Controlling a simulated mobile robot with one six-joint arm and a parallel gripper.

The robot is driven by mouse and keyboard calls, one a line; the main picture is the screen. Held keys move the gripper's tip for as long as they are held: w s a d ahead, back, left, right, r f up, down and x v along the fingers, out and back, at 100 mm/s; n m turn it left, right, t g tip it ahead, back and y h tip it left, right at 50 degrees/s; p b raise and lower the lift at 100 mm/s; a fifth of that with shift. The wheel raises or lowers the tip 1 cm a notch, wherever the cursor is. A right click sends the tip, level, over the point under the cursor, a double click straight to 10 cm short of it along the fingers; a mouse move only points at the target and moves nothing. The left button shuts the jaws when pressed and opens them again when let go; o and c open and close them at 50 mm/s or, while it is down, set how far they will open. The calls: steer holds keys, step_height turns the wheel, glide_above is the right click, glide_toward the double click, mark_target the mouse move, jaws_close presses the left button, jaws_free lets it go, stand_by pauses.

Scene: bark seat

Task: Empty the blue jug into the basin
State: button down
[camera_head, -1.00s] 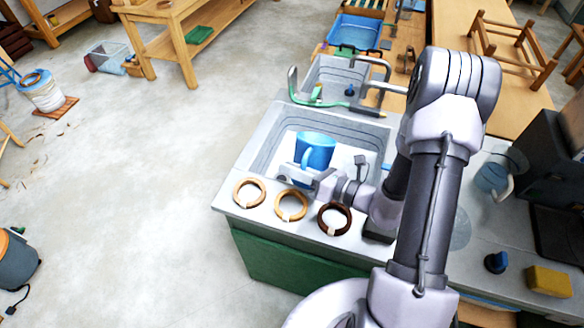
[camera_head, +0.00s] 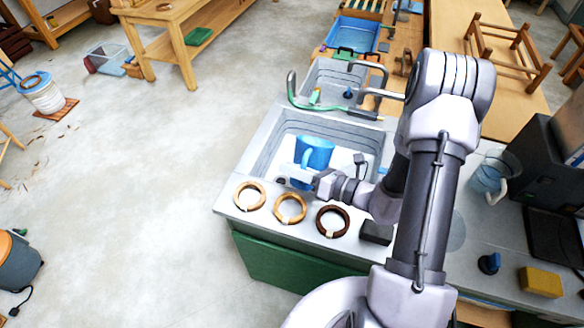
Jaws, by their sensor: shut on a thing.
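The blue jug (camera_head: 314,151) is over the near basin (camera_head: 268,150) of the sink, roughly upright, with its light blue handle towards me. My gripper (camera_head: 298,180) is at the jug's near side, low by the handle, and is shut on the jug. The fingertips are small and partly hidden against the jug and the pale basin floor. What is inside the jug cannot be seen. Whether its base touches the basin floor is unclear.
A curved tap (camera_head: 372,85) and a green hose (camera_head: 330,107) stand behind the basin.

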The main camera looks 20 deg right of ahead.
steer(key=shift+w+d+r+m+g+p, duration=0.35)
steer(key=shift+r+m+p, duration=0.35)
steer(key=shift+r+p, duration=0.8)
steer(key=shift+w+d+r+m+g+p, duration=0.15)
steer(key=shift+w+r+m+p, duration=0.45)
steer(key=shift+p, duration=1.55)
steer(key=shift+w+d+r+m+g+p, duration=0.3)
steer(key=shift+r+m+p, duration=0.5)
steer(key=shift+r+p, duration=0.8)
steer(key=shift+f, duration=0.2)
steer(key=shift+w+d+r+m+p, duration=0.35)
steer(key=shift+m+p, duration=0.05)
steer(key=shift+p, duration=0.4)
steer(key=shift+w+d+r, duration=0.1)
steer(key=shift+w+r, duration=0.05)
